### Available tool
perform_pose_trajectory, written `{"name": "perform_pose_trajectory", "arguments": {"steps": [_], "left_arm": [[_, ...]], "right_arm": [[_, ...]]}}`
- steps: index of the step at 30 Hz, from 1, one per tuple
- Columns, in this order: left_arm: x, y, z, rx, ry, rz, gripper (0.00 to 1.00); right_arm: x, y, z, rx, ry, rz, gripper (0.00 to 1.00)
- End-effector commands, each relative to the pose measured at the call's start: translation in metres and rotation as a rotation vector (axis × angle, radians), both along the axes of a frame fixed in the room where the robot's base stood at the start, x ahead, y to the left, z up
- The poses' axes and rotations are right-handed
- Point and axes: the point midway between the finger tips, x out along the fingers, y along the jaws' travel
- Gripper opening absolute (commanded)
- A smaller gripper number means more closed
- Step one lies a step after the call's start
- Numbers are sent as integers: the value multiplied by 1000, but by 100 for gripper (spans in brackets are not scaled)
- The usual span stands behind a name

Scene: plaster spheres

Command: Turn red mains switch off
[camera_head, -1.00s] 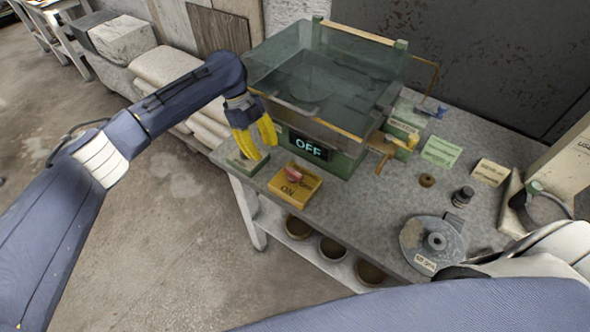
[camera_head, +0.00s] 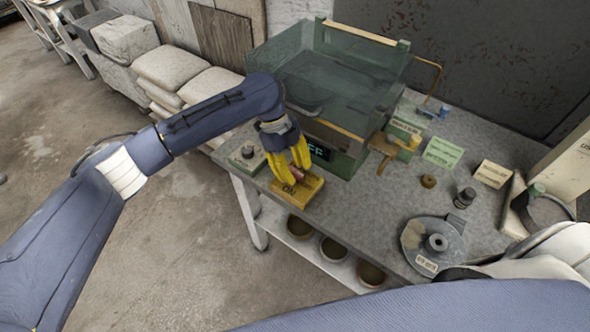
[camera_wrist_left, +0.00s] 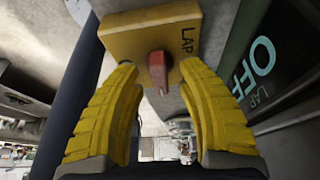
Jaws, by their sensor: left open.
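The red mains switch (camera_head: 298,175) is a small red knob on a yellow box (camera_head: 311,189) at the bench's front edge. In the left wrist view the red knob (camera_wrist_left: 158,70) sits between my open fingers, on the yellow box (camera_wrist_left: 140,38), whose visible label reads LAP. My left gripper (camera_head: 291,175) is open, its yellow fingers around the knob with a gap on either side. Whether a finger touches the box is unclear. A dark display (camera_wrist_left: 278,80) beside it reads LAP OFF. My right gripper is out of view.
A green-based machine with a clear hood (camera_head: 325,85) stands just behind the box. A green box with a dark knob (camera_head: 247,158) is to its left. A grey disc (camera_head: 433,243) and small labels lie to the right. Bench surface (camera_head: 370,210) between is clear.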

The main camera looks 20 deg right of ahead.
Motion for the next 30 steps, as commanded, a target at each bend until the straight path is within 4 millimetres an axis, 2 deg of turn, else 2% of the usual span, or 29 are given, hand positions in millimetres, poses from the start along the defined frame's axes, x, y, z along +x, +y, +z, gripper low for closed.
{"name": "perform_pose_trajectory", "arguments": {"steps": [11,21,30], "left_arm": [[0,0,-2,0,0,0,39],[0,0,-2,0,0,0,0],[0,0,-2,1,-2,26,0]], "right_arm": [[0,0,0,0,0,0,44],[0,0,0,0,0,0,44],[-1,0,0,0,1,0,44]]}}
